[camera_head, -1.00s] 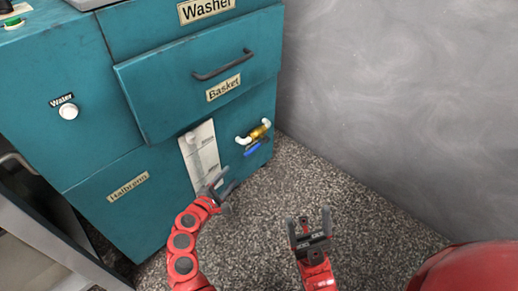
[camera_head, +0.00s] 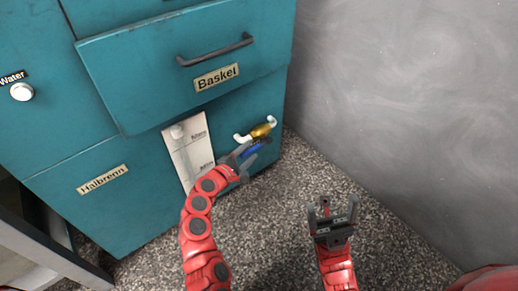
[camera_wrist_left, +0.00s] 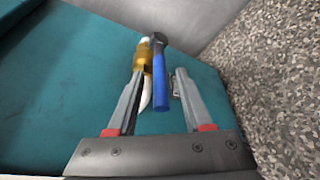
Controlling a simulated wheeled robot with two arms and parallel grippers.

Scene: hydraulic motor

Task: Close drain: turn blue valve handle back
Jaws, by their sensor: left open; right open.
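The blue valve handle (camera_head: 256,148) sits on the lower front of the teal washer, just under the brass valve (camera_head: 263,130) with its white pipe ends. My left gripper (camera_head: 243,158) is open at the handle in the head view, and partly covers it. In the left wrist view the blue handle (camera_wrist_left: 160,82) lies between the two open fingers (camera_wrist_left: 155,95), with the brass valve (camera_wrist_left: 144,56) beside it on the left. I cannot tell whether a finger touches the handle. My right gripper (camera_head: 332,215) is open and empty above the floor, away from the washer.
The teal washer (camera_head: 150,200) has a Basket drawer (camera_head: 130,75) with a dark handle above the valve. A paper sheet (camera_head: 192,155) hangs left of the valve. A grey wall (camera_head: 400,100) stands to the right. The speckled floor (camera_head: 285,215) between is clear.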

